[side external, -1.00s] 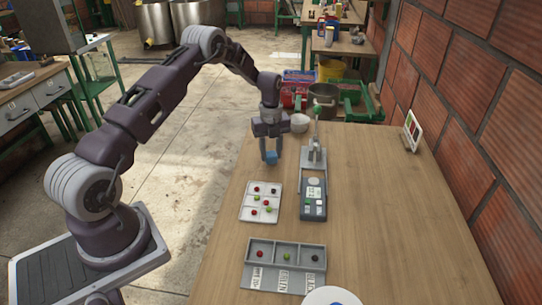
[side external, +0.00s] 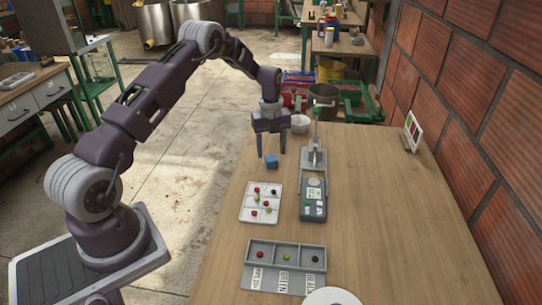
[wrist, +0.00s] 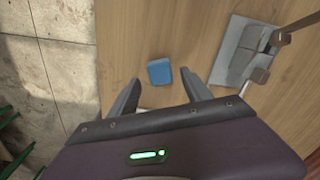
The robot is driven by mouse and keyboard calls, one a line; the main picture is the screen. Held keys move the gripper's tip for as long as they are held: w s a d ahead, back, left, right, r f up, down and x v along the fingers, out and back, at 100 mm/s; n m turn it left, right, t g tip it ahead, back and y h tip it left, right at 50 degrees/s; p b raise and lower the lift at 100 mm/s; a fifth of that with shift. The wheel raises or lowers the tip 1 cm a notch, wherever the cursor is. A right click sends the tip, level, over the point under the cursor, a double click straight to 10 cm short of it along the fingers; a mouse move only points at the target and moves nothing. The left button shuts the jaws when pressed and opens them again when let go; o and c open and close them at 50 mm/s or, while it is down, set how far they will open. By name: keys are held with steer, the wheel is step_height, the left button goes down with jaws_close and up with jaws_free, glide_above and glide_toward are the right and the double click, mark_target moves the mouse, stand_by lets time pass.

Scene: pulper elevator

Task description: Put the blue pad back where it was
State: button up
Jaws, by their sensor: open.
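The blue pad (side external: 271,161) is a small blue block on the wooden table, behind the white tray. It also shows in the wrist view (wrist: 159,73), lying on bare wood just beyond the fingertips. My gripper (side external: 270,153) is open and empty, with its fingers above and to either side of the pad. In the wrist view my gripper (wrist: 160,85) has a wide gap between its fingers, and the pad lies apart from both.
A white tray (side external: 245,213) with several coloured balls stands in front of the pad. A grey device with a lever (side external: 314,190) stands to its right. A grey labelled three-compartment tray (side external: 248,275) is nearer.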

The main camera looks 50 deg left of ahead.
step_height(320, 180, up, 9)
step_height(320, 180, up, 11)
steer(key=n+t, duration=0.1)
steer(key=n, duration=0.3)
glide_above(271, 158)
steer(key=s+d, duration=0.3)
steer(key=d, duration=0.3)
steer(key=s+d+r+n+t, duration=0.2)
steer(key=s+d+r+n, duration=0.4)
steer(key=s+d+r, duration=0.25)
steer(key=s+d+n+t, duration=0.1)
steer(key=s+d+n, duration=0.1)
steer(key=s+n, duration=0.2)
steer(key=s+d+n, duration=0.2)
steer(key=s+n, duration=0.2)
steer(key=s, duration=0.6)
steer(key=s+d+n+t, duration=0.1)
steer(key=s+d+n, duration=0.2)
steer(key=s, duration=0.5)
steer(key=shift+n+t, duration=0.3)
steer(key=shift+n, duration=0.4)
